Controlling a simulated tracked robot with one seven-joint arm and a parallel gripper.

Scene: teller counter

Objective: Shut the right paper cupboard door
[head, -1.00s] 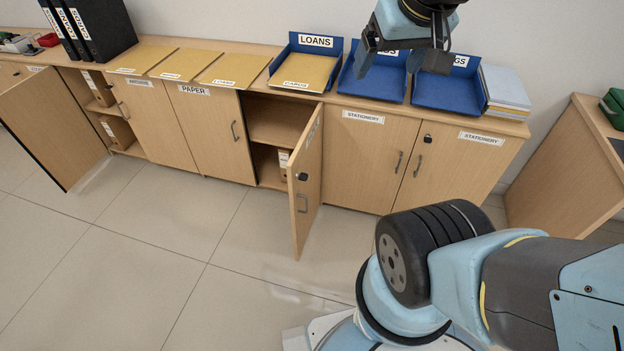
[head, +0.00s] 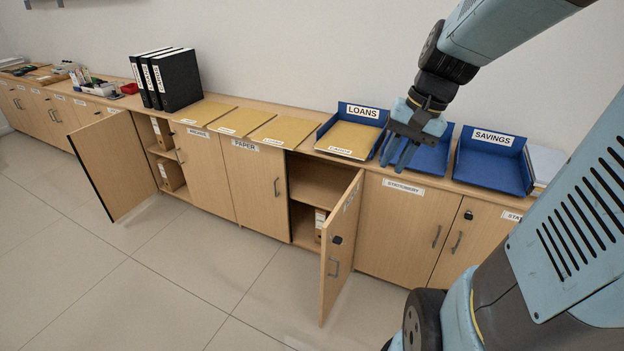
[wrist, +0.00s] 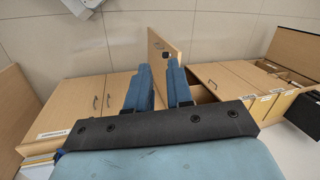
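The right paper cupboard door (head: 338,250) is a pale wood door standing ajar, swung out from the counter front. It has a dark lock and a grey handle on its face. Behind it, the cupboard opening (head: 312,185) shows a shelf and a binder. My gripper (head: 396,168) is open and empty, pointing down in front of the middle blue tray, above and to the right of the door. In the wrist view my fingers (wrist: 158,68) are apart, and the door (wrist: 165,45) shows beyond them, not touched.
The left paper door (head: 257,188) is shut. Another cupboard door (head: 115,165) stands open at the left. Blue trays (head: 490,165), yellow folders (head: 285,130) and black binders (head: 175,80) are on the counter. The tiled floor (head: 200,290) before the cupboards is clear.

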